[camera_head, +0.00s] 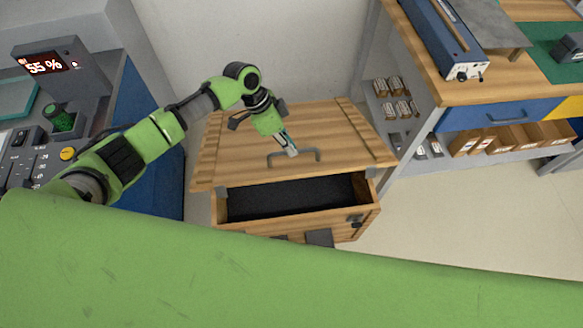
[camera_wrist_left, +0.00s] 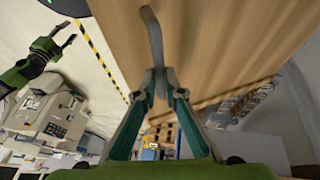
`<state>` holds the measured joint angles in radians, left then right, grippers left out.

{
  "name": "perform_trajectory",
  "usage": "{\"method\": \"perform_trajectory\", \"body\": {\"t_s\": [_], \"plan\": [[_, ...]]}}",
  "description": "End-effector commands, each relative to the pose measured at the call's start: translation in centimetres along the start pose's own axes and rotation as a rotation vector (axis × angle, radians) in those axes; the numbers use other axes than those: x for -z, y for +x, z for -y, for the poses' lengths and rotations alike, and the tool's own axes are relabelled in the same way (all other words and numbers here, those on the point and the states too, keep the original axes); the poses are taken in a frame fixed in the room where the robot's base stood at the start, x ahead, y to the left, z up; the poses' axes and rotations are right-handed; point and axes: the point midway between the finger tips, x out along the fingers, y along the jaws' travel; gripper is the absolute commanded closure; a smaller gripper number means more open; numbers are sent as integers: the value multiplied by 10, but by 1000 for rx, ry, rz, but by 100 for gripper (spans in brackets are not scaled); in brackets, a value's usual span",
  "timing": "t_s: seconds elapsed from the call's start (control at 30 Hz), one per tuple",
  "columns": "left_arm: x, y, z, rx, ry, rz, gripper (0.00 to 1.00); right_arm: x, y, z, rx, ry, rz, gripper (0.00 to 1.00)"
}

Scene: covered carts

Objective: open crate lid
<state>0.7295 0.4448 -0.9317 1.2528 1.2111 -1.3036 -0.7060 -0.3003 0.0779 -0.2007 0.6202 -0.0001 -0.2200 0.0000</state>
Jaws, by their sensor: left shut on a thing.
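The wooden crate (camera_head: 292,228) stands on the floor with its dark inside showing at the front. Its slatted wooden lid (camera_head: 235,150) is raised and tilted, covering the back part of the opening from my view. A grey bar handle (camera_head: 312,152) is on the lid; it also shows in the left wrist view (camera_wrist_left: 152,35). My left gripper (camera_head: 291,151) is shut on the handle, with its fingers (camera_wrist_left: 157,82) around the bar. My right gripper (camera_wrist_left: 68,38) shows at the left of the left wrist view, fingers apart and empty, away from the lid.
A wooden workbench (camera_head: 425,65) with shelves of small boxes stands close to the crate's right. A grey machine with a lit display (camera_head: 42,64) and blue side is at the left. A pale wall is behind the crate. Floor is free at the right front.

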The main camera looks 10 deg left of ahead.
Motion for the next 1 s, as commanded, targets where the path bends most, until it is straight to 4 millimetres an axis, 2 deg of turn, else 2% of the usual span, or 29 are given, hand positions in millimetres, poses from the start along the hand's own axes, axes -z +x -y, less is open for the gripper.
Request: {"method": "perform_trajectory", "body": {"t_s": [0.03, 0.1, 0.3, 0.8, 0.83, 0.97, 1.0], "plan": [[6, -14, 10, 12, 0, -4, 100, 0, -1, 0, 0, 0, 0, 60], [12, -27, 19, 14, 0, -5, 100, 0, -2, 0, 0, 0, 0, 60], [20, -48, 35, 17, -2, -4, 100, 0, -1, 0, 0, 0, 0, 60], [20, -55, 41, 20, -3, 0, 100, 0, -1, -2, -2, 0, 1, 60], [20, -55, 41, 20, -3, 0, 100, 0, -1, -2, -3, 0, 1, 63], [19, -55, 41, 20, -4, 1, 100, 0, -1, -3, -3, 0, 1, 96], [19, -54, 41, 20, -4, 1, 100, -1, -1, -3, -3, 0, 1, 100]]}}
